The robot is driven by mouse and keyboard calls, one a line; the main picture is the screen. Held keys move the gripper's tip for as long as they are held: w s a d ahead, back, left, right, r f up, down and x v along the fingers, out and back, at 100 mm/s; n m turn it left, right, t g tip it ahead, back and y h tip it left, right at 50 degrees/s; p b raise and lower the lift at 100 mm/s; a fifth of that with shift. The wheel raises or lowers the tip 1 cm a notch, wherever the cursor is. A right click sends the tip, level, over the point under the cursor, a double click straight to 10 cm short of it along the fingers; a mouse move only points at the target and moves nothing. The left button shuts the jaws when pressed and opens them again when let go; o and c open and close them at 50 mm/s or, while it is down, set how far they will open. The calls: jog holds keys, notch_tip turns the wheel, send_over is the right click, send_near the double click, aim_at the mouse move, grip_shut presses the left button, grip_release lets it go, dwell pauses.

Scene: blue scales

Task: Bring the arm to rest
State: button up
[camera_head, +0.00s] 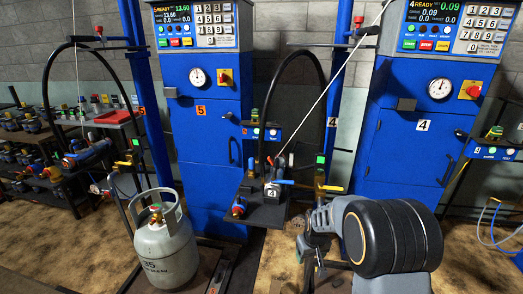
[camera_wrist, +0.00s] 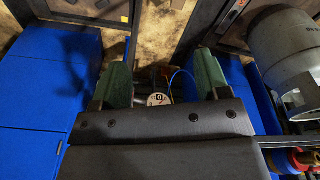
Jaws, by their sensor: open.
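My gripper (camera_wrist: 161,66) is open in the wrist view, with its two green fingers well apart. Nothing is held between them. A small round pale dial (camera_wrist: 158,99) and a thin blue hose show in the gap, apparently beyond the fingers. In the camera_head view my arm reaches in from the lower right, in front of the blue station marked 4 (camera_head: 406,145). The gripper end there is partly hidden and hard to make out. The grey gas cylinder (camera_head: 165,250) stands upright at the lower left, apart from my arm. It also shows in the wrist view (camera_wrist: 283,45).
A blue station marked 5 (camera_head: 207,150) stands behind the cylinder. A black hose (camera_head: 322,85) arches above a valve holder marked 4 (camera_head: 270,205), close to the left of my arm. A dark rack (camera_head: 35,150) with several valves stands at the far left.

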jog(key=s+r+p, duration=0.5)
jog(key=s+r, duration=0.1)
jog(key=r, duration=0.5)
jog(key=s+r+m+t+p, duration=0.1)
jog(key=s+r+p, duration=0.5)
jog(key=r, duration=0.6)
jog(key=s+r+m+t+p, duration=0.1)
jog(key=s+r+p, duration=0.4)
jog(key=r, duration=0.7)
jog(key=shift+s, duration=1.1)
jog(key=shift+s+r+m, duration=0.15)
jog(key=shift+s+m, duration=0.15)
jog(key=shift+c, duration=0.3)
